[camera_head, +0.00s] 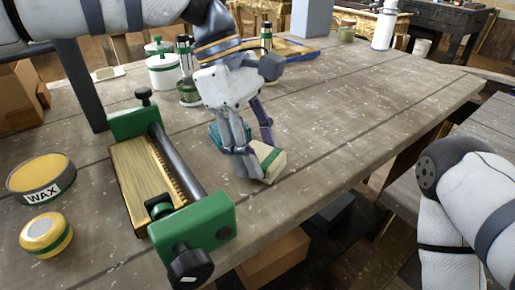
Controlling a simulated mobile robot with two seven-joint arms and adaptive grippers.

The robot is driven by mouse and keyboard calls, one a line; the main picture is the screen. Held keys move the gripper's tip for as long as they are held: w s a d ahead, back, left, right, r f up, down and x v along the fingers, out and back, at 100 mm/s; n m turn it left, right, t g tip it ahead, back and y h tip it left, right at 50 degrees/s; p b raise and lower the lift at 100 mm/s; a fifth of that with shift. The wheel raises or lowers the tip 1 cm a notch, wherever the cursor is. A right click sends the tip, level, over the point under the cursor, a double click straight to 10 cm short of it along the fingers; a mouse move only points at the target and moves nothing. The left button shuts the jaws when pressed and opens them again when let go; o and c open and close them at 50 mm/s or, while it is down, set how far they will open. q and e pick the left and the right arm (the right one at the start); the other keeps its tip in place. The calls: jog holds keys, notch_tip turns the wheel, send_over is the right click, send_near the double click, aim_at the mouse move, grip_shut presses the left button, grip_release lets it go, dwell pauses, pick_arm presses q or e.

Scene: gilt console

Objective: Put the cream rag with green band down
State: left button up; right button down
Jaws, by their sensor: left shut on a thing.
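The cream rag with green band (272,163) is a small folded piece at the front part of the wooden table (340,150). My left gripper (256,160) points down from above, its fingers shut on the rag. The fingers hide part of the rag. I cannot tell whether the rag's underside touches the tabletop. My right arm shows at the right edge, but its gripper is out of view.
A green clamp-like tool with a wooden board (145,180) lies left of the rag. A wax tin (41,177) and a yellow round tin (46,235) stand further left. White and green canisters (164,72) stand behind. The tabletop to the right is clear.

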pick_arm(q)
jog(key=shift+f, duration=0.35)
jog(key=o, duration=1)
jog(key=v, duration=1.2)
jog(key=shift+r+b, duration=0.2)
jog(key=shift+b, duration=0.15)
